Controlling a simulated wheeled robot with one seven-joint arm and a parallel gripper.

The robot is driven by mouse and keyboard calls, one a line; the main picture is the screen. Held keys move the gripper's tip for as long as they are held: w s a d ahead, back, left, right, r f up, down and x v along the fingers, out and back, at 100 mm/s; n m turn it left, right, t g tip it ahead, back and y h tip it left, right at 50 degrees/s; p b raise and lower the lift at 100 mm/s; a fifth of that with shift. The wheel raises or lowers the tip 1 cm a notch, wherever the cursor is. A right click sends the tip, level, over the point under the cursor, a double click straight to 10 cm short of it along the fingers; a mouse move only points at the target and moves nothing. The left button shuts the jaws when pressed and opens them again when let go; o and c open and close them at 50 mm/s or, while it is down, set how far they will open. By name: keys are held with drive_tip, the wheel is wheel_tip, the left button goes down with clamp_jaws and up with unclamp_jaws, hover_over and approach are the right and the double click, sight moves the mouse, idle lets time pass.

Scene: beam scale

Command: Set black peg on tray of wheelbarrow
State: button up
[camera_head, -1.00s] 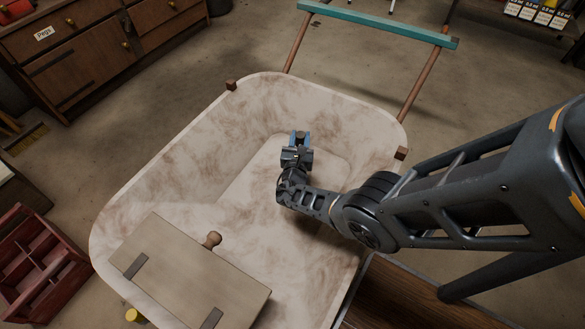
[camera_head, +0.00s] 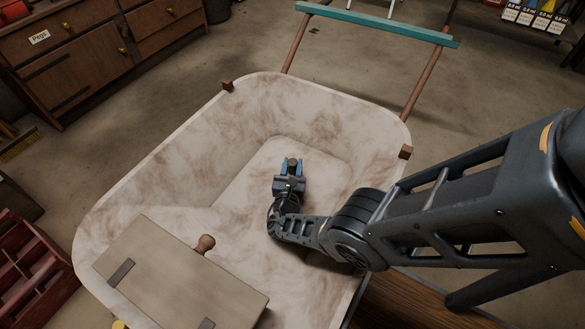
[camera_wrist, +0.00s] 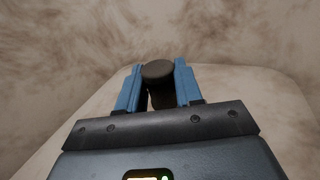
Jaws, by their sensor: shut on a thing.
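My gripper (camera_head: 291,165) is inside the wheelbarrow's tray (camera_head: 250,95), over its floor. Its blue fingers are shut on the black peg (camera_wrist: 158,72), a short dark cylinder whose round end faces the wrist camera. The peg's end also shows between the fingertips in the head view (camera_head: 293,161). The tray is whitish with brown stains. The peg's lower part is hidden, and I cannot tell whether it touches the tray floor.
A wooden board with a round knob (camera_head: 180,280) lies across the tray's near left part. Wooden handles with a teal crossbar (camera_head: 380,24) extend at the back. A red compartment box (camera_head: 30,270) stands at the left. The tray's middle floor is clear.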

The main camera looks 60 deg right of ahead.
drive_tip(key=o, duration=1.1)
drive_tip(key=shift+a+r, duration=0.1)
drive_tip(key=shift+p+v, duration=0.8)
drive_tip(key=shift+v, duration=2.8)
